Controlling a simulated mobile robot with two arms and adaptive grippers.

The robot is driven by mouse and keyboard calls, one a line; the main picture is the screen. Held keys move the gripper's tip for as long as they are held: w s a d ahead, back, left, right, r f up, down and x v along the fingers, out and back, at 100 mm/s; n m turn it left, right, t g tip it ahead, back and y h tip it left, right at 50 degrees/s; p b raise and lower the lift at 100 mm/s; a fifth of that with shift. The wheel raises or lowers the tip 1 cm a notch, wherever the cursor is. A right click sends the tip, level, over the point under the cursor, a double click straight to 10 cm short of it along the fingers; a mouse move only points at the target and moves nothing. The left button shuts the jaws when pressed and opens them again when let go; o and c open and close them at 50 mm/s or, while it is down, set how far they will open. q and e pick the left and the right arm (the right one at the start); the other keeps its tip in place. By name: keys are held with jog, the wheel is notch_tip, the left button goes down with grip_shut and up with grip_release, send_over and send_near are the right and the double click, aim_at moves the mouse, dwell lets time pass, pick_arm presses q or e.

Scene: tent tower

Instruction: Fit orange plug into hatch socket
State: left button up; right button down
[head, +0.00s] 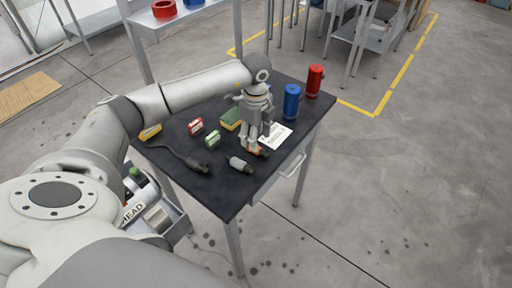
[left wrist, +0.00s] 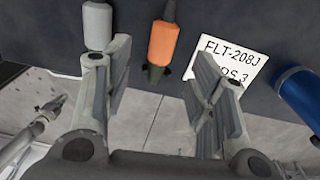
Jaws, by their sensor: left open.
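The orange plug (left wrist: 163,42) lies on the dark table top, its dark end toward the bottom of the left wrist view. In the head view only part of it (head: 261,151) shows beside my fingers. My left gripper (head: 256,146) is open and points down over the plug. In the left wrist view its two fingers (left wrist: 160,70) stand apart on either side of the plug, with no clear contact. I cannot make out a hatch socket in either view.
A grey plug (head: 238,163) lies left of the orange one. A white label card (head: 276,136), a blue cylinder (head: 291,101) and a red cylinder (head: 314,80) are to the right. Small boxes (head: 196,126), a sponge (head: 230,118) and a dark cable (head: 180,155) occupy the left side.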

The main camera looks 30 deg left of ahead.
pick_arm(q)
notch_tip(320, 180, down, 5)
jog(key=shift+r+p, duration=0.15)
jog(key=shift+p, duration=0.9)
jog(key=shift+f, duration=0.4)
jog(key=shift+w, duration=0.1)
jog(key=c, duration=1.1)
pick_arm(e)
jog(key=shift+w+a+r, duration=0.15)
jog(key=shift+w+r, duration=0.3)
jog(key=shift+r, duration=0.15)
jog(key=shift+w+a+r, duration=0.1)
jog(key=shift+w+r, duration=0.3)
jog(key=shift+r, duration=0.2)
